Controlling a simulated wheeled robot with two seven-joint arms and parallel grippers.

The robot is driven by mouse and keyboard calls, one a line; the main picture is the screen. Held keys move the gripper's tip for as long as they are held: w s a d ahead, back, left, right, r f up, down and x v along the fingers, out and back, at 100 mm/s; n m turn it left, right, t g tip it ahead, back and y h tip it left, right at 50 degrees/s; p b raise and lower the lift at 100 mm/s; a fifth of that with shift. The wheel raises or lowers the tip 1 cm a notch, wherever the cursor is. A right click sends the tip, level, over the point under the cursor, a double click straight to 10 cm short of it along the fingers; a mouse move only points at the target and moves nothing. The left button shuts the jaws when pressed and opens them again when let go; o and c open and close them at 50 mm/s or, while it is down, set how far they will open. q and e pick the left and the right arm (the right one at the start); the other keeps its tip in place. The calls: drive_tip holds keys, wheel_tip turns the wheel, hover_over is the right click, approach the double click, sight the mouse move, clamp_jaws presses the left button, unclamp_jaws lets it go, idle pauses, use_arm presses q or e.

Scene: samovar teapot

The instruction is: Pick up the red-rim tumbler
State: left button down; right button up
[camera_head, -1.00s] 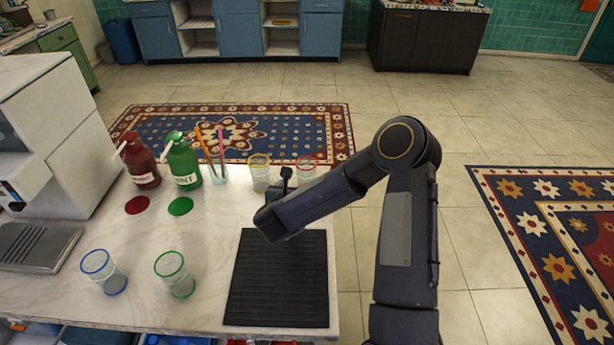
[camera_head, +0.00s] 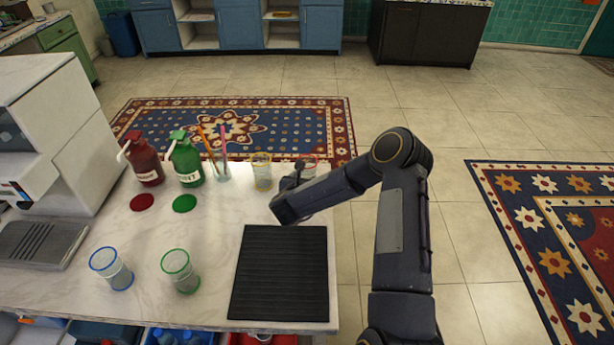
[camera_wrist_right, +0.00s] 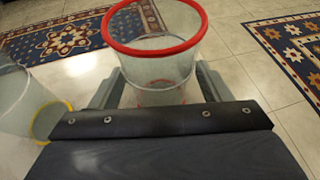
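The red-rim tumbler (camera_head: 309,164) stands at the far right part of the table, partly hidden behind my right arm. In the right wrist view the clear tumbler (camera_wrist_right: 165,72) is upright, with its red rim towards the camera. My right gripper (camera_wrist_right: 162,90) has one finger on each side of the tumbler's body, and the glass stands between them. The fingers look spread; firm contact with the glass does not show. In the head view the right gripper (camera_head: 291,181) is mostly hidden by its own wrist. My left gripper is out of view.
A yellow-rim tumbler (camera_head: 262,172) stands close on the left. A glass with straws (camera_head: 221,168), a green bottle (camera_head: 187,163) and a red bottle (camera_head: 146,163) stand further left. Blue-rim (camera_head: 112,268) and green-rim (camera_head: 180,271) tumblers and a black mat (camera_head: 281,286) are nearer.

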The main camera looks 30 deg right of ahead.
drive_tip(key=c, duration=0.9)
drive_tip(key=shift+r, duration=0.1)
drive_tip(key=shift+r, duration=0.5)
drive_tip(key=a+r+b, duration=0.2)
drive_tip(key=a+r, duration=0.3)
drive_tip(key=r, duration=0.3)
drive_tip(key=shift+s+a+b, duration=0.35)
drive_tip(key=shift+a+b, duration=0.05)
drive_tip(key=a+r, duration=0.1)
drive_tip(key=a, duration=0.1)
drive_tip(key=s+a+r+b, duration=0.1)
drive_tip(key=a, duration=0.2)
drive_tip(key=a+r+b, duration=0.1)
drive_tip(key=a+r, duration=0.1)
drive_tip(key=a, duration=0.1)
drive_tip(key=shift+s, duration=0.15)
